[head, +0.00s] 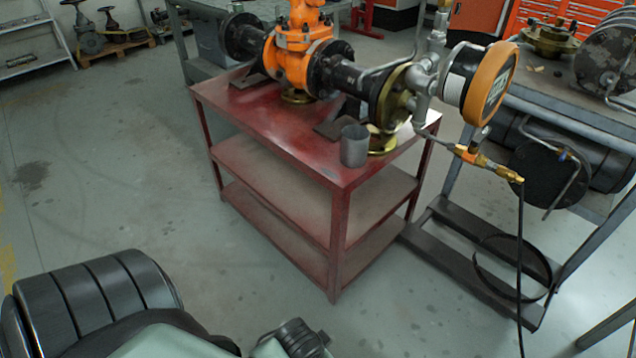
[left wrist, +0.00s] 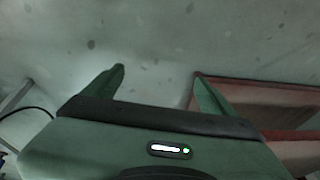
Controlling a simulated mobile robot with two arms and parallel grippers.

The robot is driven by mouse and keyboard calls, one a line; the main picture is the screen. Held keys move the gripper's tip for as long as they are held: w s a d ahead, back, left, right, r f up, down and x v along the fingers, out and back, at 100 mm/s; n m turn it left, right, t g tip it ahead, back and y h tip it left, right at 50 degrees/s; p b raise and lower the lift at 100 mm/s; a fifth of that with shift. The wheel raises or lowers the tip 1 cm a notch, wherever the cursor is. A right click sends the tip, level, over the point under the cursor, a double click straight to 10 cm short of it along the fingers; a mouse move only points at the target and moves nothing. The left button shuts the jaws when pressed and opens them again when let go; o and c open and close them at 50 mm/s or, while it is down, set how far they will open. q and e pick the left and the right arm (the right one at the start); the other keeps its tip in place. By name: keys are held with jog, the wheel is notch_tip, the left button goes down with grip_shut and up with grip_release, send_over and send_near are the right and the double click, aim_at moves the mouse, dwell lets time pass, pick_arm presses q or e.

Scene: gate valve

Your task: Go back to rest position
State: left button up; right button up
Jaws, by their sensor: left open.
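The orange gate valve (head: 292,65) sits between black flanged pipes on top of the red cart (head: 270,128), ahead of me in the head view. A round gauge with an orange rim (head: 490,84) is fitted at the right end of the pipe. My left gripper (left wrist: 160,82) shows in the left wrist view, with its two fingers spread apart and nothing between them. It is over the floor, and part of the red cart (left wrist: 270,105) shows beyond its right finger. In the head view only arm parts of mine show at the bottom. My right gripper is not in view.
A grey cup (head: 354,146) stands on the cart's front corner. A metal workbench (head: 560,110) with flanges is at the right, and a hose (head: 520,270) hangs down before its lower frame. The floor (head: 110,170) at the left is clear.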

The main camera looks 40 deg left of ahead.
pick_arm(q)
jog(key=s, duration=0.1)
jog(key=s+d+f, duration=0.1)
jog(key=s, duration=0.1)
jog(key=shift+d+f+m+g, duration=0.15)
jog(key=shift+d+m+g, duration=0.15)
jog(key=shift+g, duration=0.1)
jog(key=shift+p, duration=0.35)
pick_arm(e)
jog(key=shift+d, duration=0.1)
pick_arm(q)
jog(key=s+a+f+g+p, duration=0.1)
jog(key=s+f+p, duration=0.2)
jog(key=s+p, duration=0.5)
jog(key=s+a+f+p, duration=0.2)
jog(key=s+f+p, duration=0.2)
jog(key=s+p, duration=0.5)
jog(key=shift+s+a+g, duration=0.2)
jog(key=shift+s+g, duration=0.2)
jog(key=shift+s, duration=0.85)
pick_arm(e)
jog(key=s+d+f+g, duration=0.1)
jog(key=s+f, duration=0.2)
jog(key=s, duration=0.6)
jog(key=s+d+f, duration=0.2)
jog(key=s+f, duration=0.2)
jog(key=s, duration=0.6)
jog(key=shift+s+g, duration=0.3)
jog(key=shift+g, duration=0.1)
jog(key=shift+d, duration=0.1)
